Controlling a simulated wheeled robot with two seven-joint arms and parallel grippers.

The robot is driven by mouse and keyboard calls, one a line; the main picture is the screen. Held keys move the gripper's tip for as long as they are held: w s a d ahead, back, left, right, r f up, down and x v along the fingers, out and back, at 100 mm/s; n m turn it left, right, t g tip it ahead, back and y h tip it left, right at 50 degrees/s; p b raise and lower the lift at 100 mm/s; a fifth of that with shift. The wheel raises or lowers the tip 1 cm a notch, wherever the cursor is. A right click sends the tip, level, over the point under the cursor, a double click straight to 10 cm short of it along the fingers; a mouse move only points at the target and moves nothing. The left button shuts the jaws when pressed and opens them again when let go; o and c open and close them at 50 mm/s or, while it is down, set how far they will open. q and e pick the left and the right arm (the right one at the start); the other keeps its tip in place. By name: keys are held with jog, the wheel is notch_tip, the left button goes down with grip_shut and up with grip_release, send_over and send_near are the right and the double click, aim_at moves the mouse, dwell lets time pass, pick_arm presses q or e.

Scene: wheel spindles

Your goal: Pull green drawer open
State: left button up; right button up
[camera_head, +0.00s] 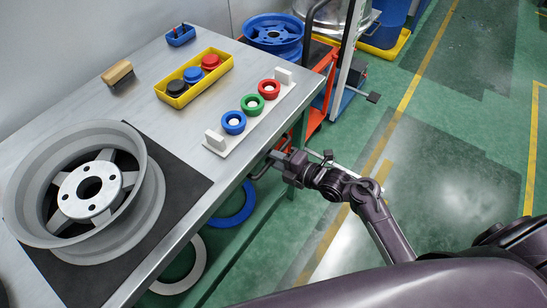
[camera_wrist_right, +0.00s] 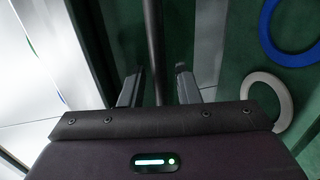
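My right gripper (camera_head: 277,157) is at the front edge of the workbench in the head view. A dark handle bar (camera_head: 259,172) shows beside its fingertips, under the bench edge. In the right wrist view the two fingers (camera_wrist_right: 159,88) are apart, with the dark handle bar (camera_wrist_right: 154,45) between them and a visible gap on each side. A dark green surface (camera_wrist_right: 108,45) lies behind the bar; I cannot tell how much of it is the drawer front. The bench top and my gripper hide most of the drawer in the head view. My left gripper is not in view.
The workbench (camera_head: 190,125) carries a grey wheel (camera_head: 150,215), a yellow tray (camera_head: 222,73) and a white rack (camera_head: 245,138) with coloured rings. A blue ring (camera_head: 247,207) and a pale ring (camera_head: 196,270) show below the bench.

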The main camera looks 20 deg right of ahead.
grip_shut()
